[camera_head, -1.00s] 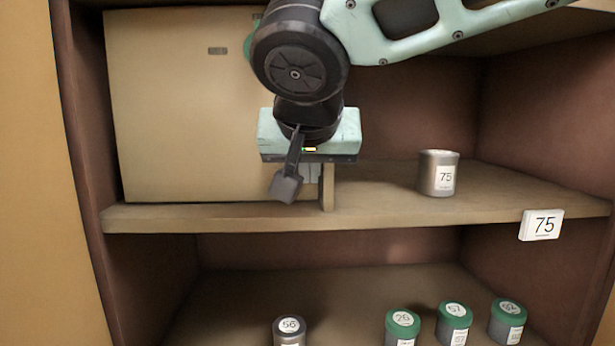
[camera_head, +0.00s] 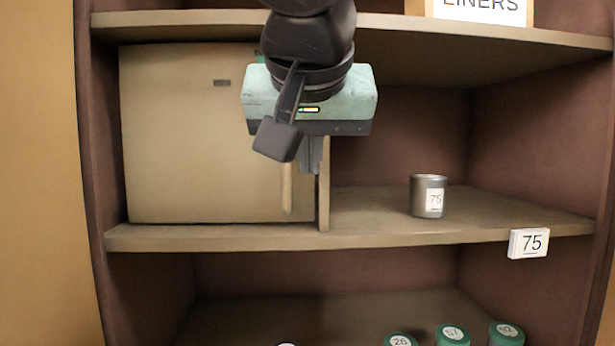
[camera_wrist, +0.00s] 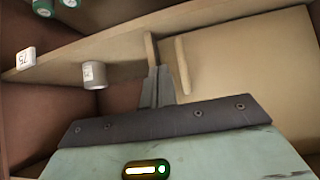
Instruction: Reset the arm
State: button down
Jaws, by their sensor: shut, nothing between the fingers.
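My gripper (camera_head: 311,157) is in front of the middle shelf, near the right edge of a beige panel (camera_head: 200,130). Its fingers point down and are shut with nothing between them. In the wrist view the closed fingers (camera_wrist: 157,85) show in front of the shelf divider. A light wooden handle (camera_head: 286,190) stands upright just below and left of the fingers; it also shows in the wrist view (camera_wrist: 183,65). I cannot tell whether the fingers touch anything.
A 75 tag (camera_head: 529,243) is on the shelf edge (camera_head: 420,238). Several green-lidded jars (camera_head: 453,334) stand on the lower shelf. A LINERS sign (camera_head: 480,8) is above. The space around the can is free.

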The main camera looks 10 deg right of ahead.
jog(key=s+d+f+n+g, duration=0.3)
jog(key=s+f, duration=0.2)
jog(key=f, duration=0.5)
jog(key=s+d+f+n+g+y+p, duration=0.1)
jog(key=s+d+f+n+g, duration=0.2)
jog(key=f, duration=0.7)
jog(key=s+d+f+n+g+p, duration=0.1)
jog(key=s+d+f+n+g, duration=0.2)
jog(key=s+f, duration=0.5)
notch_tip(320, 180, down, 2)
jog(key=shift+d+f+g+y, duration=0.25)
jog(key=shift+d+g+y, duration=0.05)
jog(key=shift+d+y, duration=0.1)
jog(key=shift+a, duration=0.1)
